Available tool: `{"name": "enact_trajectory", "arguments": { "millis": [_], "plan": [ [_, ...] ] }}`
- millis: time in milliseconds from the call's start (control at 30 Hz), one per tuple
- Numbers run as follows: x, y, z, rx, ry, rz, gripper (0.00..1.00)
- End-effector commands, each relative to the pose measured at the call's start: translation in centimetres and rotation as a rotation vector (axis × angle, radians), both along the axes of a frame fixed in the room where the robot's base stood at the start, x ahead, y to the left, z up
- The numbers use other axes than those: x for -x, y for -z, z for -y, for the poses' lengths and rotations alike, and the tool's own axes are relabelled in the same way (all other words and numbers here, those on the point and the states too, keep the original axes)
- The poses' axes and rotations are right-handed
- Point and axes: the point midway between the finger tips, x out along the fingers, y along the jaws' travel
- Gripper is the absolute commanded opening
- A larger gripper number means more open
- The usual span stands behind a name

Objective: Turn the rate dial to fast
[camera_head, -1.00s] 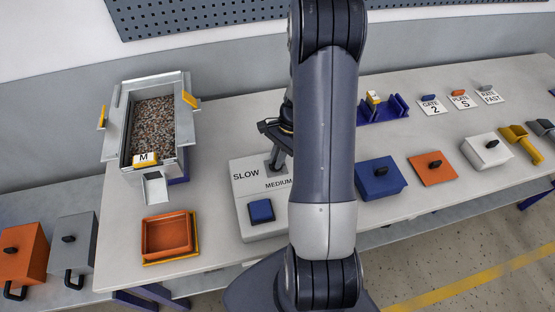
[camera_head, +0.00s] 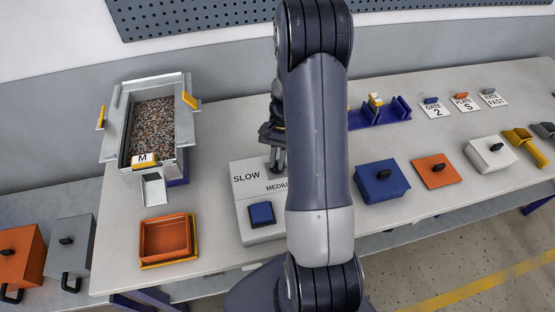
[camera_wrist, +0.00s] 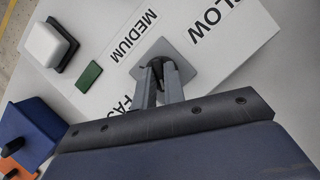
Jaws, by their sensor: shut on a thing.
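The rate dial (camera_wrist: 157,66) stands on a grey square plate (camera_wrist: 190,50) on the white control panel (camera_head: 240,175). Labels SLOW, MEDIUM and FAST surround it in the wrist view; FAST is partly covered by my fingers. My gripper (camera_wrist: 163,78) is shut on the dial knob, with one finger on each side. In the head view my gripper (camera_head: 277,155) reaches down onto the panel, and my arm hides the FAST side. The knob is mostly hidden, so I cannot tell which label it points to. A card reading RATE FAST (camera_head: 493,98) lies at the back right.
A gravel-filled hopper (camera_head: 152,125) and an orange tray (camera_head: 166,239) are to the left. A blue box (camera_head: 381,181) is just right of my arm. A green rectangle (camera_wrist: 89,76) shows near MEDIUM.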

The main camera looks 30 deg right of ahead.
Motion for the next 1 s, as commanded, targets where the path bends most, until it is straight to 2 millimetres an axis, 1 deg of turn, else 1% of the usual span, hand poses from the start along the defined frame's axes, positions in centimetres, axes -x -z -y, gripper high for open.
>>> {"name": "enact_trajectory", "arguments": {
  "millis": [333, 367, 600, 867, 967, 1000],
  "plan": [
    [0.0, 0.0, 0.0, 0.0, -0.001, 0.001, 0.0],
    [0.0, 0.0, 0.0, 0.0, -0.001, 0.001, 0.12],
    [0.0, 0.0, 0.0, 0.0, -0.001, 0.001, 0.32],
    [-0.1, -0.1, 0.0, 0.0, -0.001, 0.001, 0.33],
    [-0.3, -0.7, 0.3, 0.002, -0.001, 0.004, 0.33],
    [-0.5, -1.2, 0.4, 0.002, 0.0, 0.005, 0.33]
  ]
}}
